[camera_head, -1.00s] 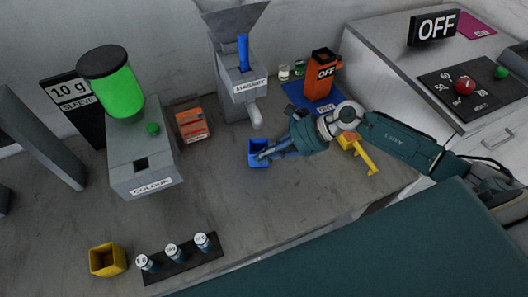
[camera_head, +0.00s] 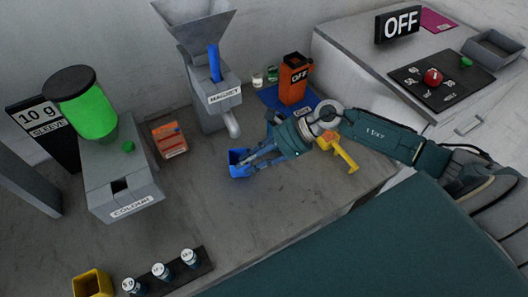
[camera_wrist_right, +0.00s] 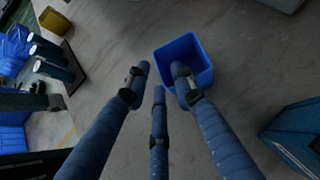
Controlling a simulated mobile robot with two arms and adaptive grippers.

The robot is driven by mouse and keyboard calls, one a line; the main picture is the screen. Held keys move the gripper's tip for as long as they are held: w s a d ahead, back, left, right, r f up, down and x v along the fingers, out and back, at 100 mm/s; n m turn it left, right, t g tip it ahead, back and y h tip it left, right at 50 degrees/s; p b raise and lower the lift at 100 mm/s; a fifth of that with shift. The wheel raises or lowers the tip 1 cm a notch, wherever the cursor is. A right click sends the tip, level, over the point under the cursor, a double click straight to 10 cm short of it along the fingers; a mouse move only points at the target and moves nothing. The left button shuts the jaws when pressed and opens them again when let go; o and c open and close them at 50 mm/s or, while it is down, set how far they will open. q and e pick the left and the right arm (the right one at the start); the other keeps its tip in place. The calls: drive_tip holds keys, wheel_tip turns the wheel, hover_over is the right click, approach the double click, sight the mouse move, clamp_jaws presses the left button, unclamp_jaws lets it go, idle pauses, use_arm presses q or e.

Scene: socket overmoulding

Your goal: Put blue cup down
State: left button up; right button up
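The small blue cup (camera_head: 239,163) is on the grey worktop in front of the magnet hopper. It looks upright, with its square opening visible in the right wrist view (camera_wrist_right: 203,62). My right gripper (camera_head: 250,160) is at the cup's right side, low over the worktop. In the wrist view its fingers (camera_wrist_right: 158,75) are spread apart. One fingertip overlaps the cup's near edge, and another is left of the cup with a gap. Whether a finger touches the cup is unclear. My left gripper is not in view.
The magnet hopper (camera_head: 210,100) stands behind the cup, its spout close by. A yellow tool (camera_head: 345,155) lies under my right arm. The colour dispenser (camera_head: 118,180), a vial rack (camera_head: 175,277) and a yellow cup (camera_head: 93,284) are left. Bare worktop surrounds the cup's front.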

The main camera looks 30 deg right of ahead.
drive_tip(key=b+v, duration=0.3)
drive_tip(key=v, duration=0.7)
drive_tip(key=shift+s+d+r, duration=0.15)
drive_tip(key=shift+d+r, duration=0.05)
drive_tip(key=shift+r, duration=0.05)
